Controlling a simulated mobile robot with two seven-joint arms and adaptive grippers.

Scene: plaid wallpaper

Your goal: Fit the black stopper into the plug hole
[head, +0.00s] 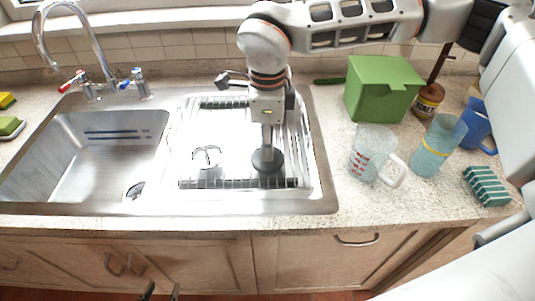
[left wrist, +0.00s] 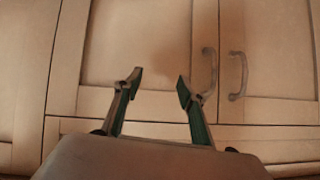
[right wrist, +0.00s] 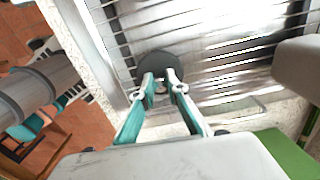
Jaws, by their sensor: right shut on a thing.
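The black stopper (head: 268,160) is a dark round disc over the right side of the ribbed draining area. My right gripper (head: 267,147) points down and is shut on its top. In the right wrist view the stopper (right wrist: 161,66) lies just beyond the closed fingertips (right wrist: 160,82). I cannot tell whether it touches the drainer. A dark-rimmed round opening (head: 134,190), which looks like the plug hole, shows at the basin's front right, partly hidden by the basin edge. My left gripper (head: 160,292) is low in front of the cabinets, open and empty in the left wrist view (left wrist: 155,85).
The metal sink basin (head: 100,181) lies left of the drainer, with a curved tap (head: 99,55) behind it. On the right counter are a green box (head: 384,88), a measuring jug (head: 369,153), a blue-green glass (head: 437,146), a blue mug (head: 479,126) and a striped sponge (head: 487,186).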

